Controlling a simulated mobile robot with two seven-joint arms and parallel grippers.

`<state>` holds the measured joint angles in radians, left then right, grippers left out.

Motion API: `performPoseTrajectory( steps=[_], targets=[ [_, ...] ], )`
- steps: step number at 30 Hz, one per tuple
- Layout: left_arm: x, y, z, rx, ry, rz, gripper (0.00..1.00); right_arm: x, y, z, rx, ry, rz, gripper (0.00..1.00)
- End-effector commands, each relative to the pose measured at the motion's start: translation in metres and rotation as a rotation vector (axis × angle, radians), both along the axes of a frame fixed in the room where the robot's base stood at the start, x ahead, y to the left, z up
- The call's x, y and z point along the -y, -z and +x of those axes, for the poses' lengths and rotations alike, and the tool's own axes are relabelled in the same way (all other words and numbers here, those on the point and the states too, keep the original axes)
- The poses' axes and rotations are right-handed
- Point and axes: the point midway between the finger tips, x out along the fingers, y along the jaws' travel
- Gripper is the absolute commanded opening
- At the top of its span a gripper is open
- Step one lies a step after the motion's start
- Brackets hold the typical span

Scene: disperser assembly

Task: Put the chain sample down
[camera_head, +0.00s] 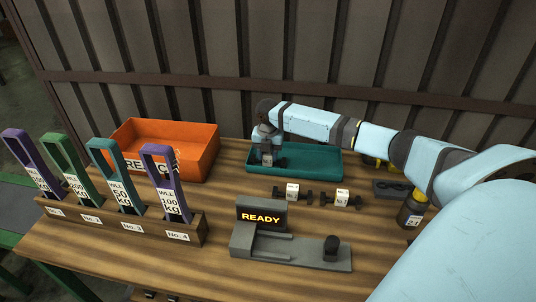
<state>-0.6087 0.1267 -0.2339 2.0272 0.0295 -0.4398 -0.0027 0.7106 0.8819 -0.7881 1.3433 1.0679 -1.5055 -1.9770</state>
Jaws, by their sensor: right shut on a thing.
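My right gripper (267,156) is at the left end of the teal tray (315,170), pointing down. It is shut on a small dark chain sample (279,162) with a pale tag, mostly hidden by the fingers. The held sample is low at the tray's floor; I cannot tell whether it touches it. My left gripper is not in view.
An orange reject bin (200,150) stands left of the tray. A wooden rack (190,229) with several coloured, labelled gauges is at the left. A grey device reading READY (261,217) stands in front.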

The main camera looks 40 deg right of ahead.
Motion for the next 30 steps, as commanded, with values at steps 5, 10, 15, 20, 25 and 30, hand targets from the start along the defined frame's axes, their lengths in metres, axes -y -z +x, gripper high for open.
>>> performPoseTrajectory(
  steps=[5, 10, 15, 20, 25, 30],
  targets=[
    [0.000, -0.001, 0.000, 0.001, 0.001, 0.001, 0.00, 0.000, 0.003, 0.000, 0.000, 0.000, 0.000, 0.47],
    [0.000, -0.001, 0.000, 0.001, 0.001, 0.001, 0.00, 0.000, 0.003, 0.000, 0.000, 0.000, 0.000, 0.64],
    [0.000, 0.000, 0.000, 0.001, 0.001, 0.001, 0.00, 0.000, 0.002, 0.000, 0.000, 0.000, 0.000, 0.64],
    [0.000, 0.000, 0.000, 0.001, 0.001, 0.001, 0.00, 0.000, -0.011, 0.001, 0.001, 0.000, 0.000, 0.64],
    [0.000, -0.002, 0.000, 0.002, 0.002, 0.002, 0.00, 0.000, -0.045, 0.001, 0.004, -0.001, 0.000, 0.64],
    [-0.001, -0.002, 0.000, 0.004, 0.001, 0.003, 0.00, 0.000, -0.082, 0.001, 0.002, -0.001, 0.000, 0.64]
  ],
)
